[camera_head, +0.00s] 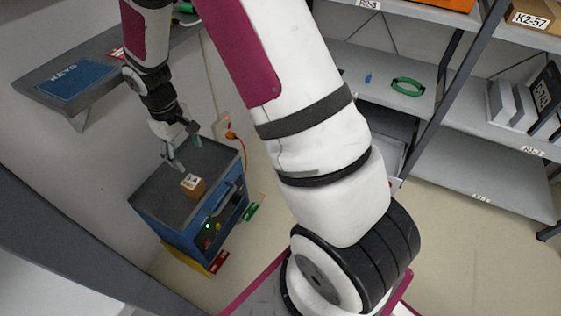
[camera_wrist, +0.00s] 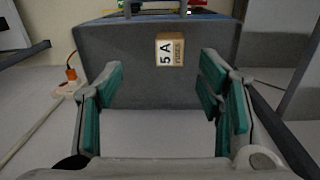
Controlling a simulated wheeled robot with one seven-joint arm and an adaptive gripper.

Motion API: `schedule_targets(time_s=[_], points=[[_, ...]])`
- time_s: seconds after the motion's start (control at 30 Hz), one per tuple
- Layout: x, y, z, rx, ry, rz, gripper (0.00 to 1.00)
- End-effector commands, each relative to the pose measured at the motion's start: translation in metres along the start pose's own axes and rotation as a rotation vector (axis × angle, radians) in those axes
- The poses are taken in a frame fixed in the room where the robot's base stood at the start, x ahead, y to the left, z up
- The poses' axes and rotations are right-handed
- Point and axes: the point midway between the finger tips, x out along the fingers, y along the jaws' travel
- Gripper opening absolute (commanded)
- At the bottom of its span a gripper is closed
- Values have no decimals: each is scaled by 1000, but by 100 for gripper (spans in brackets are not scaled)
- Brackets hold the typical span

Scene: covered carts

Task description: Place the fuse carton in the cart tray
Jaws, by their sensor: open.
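The fuse carton (camera_head: 192,185) is a small tan box with a white label, standing on the dark top of a blue cabinet (camera_head: 165,213). In the wrist view the carton (camera_wrist: 170,50) shows a "5 A FUSES" label and lies ahead of the fingers, right of centre. My gripper (camera_head: 181,147) is open and empty, above the back part of the cabinet top and apart from the carton. Its green-padded fingers (camera_wrist: 165,95) are spread wide in the wrist view. I cannot make out a cart tray for certain in either view.
A wall shelf with a blue "KEYS" mat (camera_head: 75,80) juts out left of my arm. An orange plug and cable (camera_head: 231,136) sit at the wall behind the cabinet.

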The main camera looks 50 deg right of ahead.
Motion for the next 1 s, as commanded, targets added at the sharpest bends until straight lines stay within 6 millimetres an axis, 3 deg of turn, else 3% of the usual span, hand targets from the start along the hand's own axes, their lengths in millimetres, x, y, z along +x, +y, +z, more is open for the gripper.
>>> schedule_targets(time_s=[0.03, 0.2, 0.5, 0.73, 1.0], points=[[-25, 2, 7, 12, 8, 13, 61], [-96, 4, 47, 63, 8, 44, 61], [-192, -12, 141, 155, 15, 60, 61], [-234, -34, 223, 222, 30, 39, 61], [-249, -65, 307, 275, 49, -11, 61]])
